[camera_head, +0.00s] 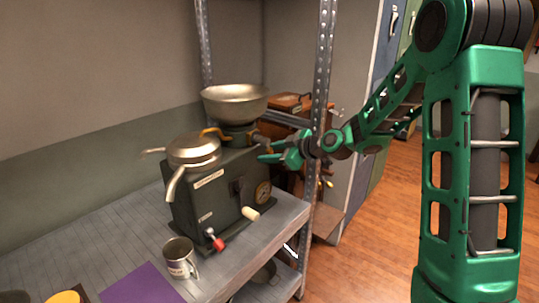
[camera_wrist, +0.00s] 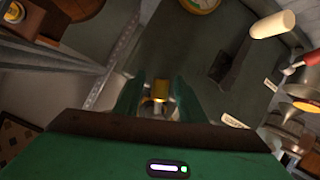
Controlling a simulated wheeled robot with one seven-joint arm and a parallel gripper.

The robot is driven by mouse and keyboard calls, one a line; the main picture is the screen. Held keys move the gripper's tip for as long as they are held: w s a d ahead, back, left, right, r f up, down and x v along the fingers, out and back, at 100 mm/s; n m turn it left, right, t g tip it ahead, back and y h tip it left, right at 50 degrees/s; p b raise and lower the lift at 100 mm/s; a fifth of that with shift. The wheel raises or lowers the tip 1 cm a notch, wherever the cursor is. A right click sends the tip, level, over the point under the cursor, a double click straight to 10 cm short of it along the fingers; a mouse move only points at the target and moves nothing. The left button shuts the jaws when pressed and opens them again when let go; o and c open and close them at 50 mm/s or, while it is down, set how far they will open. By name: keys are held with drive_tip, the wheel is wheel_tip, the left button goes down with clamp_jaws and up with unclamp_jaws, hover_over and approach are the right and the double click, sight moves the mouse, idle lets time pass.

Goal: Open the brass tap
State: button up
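A brass-coloured piece (camera_wrist: 160,90), seemingly part of the brass tap, shows between my fingers in the wrist view. In the head view a brass-coloured curved piece (camera_head: 213,132) sits just under the wide metal bowl (camera_head: 235,103), on top of the dark green machine (camera_head: 218,205). My gripper (camera_head: 270,158) is at the right upper side of the machine, below the bowl. It also shows in the wrist view (camera_wrist: 158,100), with its fingers apart on either side of the brass piece. I cannot tell whether they touch it.
The machine bears a lidded pot (camera_head: 193,150) with spouts, a crank with a cream handle (camera_head: 250,213), a red knob (camera_head: 218,244) and a gauge (camera_head: 263,192). A metal mug (camera_head: 180,258) and purple cloth (camera_head: 143,286) are in front. A shelf post (camera_head: 320,100) stands close to my arm.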

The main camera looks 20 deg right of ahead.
drive_tip(key=v, duration=1)
drive_tip(key=shift+s, duration=0.2)
drive_tip(key=shift+d, duration=0.15)
